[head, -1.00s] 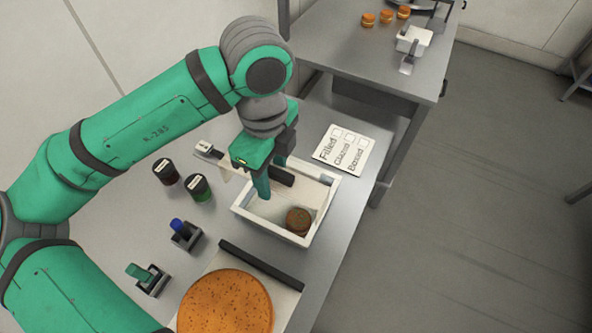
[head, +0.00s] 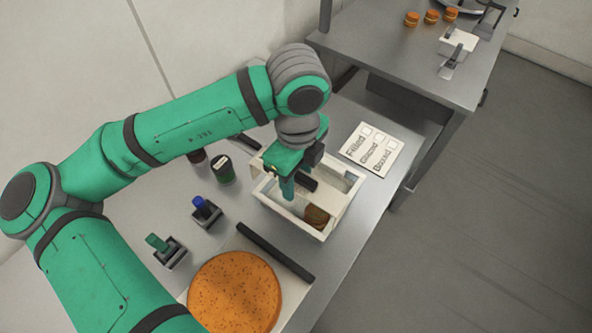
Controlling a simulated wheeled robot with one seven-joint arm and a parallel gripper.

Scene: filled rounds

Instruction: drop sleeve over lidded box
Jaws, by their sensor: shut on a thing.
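A white open-topped box (head: 293,228) stands on the near counter, with a brown round piece (head: 317,214) inside its near right corner. My gripper (head: 287,192) points down over the box's left part. It is shut on a dark bar (head: 307,183), which lies across the box opening beside the fingers. A pale panel (head: 332,194) shows inside or just above the box; I cannot tell whether it is part of the sleeve. No lid can be made out. My fingers and wrist hide part of the box's left side.
A card with checkboxes (head: 371,150) lies right of the box. A dark green jar (head: 223,170), a blue-topped stamp (head: 205,211) and a green-topped stamp (head: 167,250) stand left. A large orange-brown round (head: 235,292) lies in front, beside a dark bar (head: 274,251). A second table (head: 400,65) stands behind.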

